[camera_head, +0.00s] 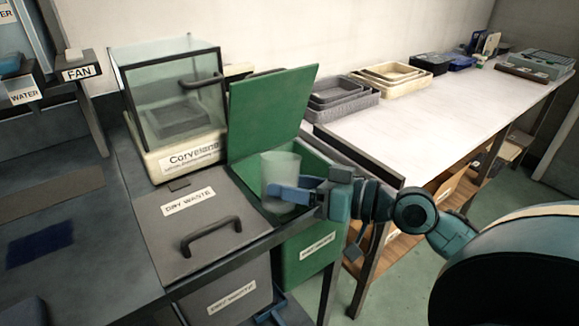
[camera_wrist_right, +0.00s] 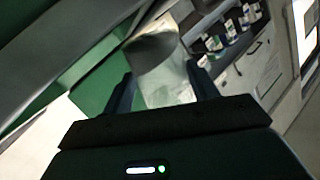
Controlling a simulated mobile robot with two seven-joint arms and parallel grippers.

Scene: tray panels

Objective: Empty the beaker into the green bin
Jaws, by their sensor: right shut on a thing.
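The clear beaker (camera_head: 281,167) is upright, or nearly so, over the opening of the green bin (camera_head: 308,262). The bin's green lid (camera_head: 268,112) stands open behind it. My right gripper (camera_head: 283,192) comes in from the right and is shut on the beaker. In the right wrist view the beaker (camera_wrist_right: 160,62) sits between the two dark fingers (camera_wrist_right: 163,92). I cannot tell what is inside the beaker. My left gripper is not in view.
A grey dry waste bin with a closed, handled lid (camera_head: 190,222) stands left of the green bin. A glass-sided balance case (camera_head: 172,105) is behind it. A white table (camera_head: 440,115) with trays (camera_head: 392,74) is at the right.

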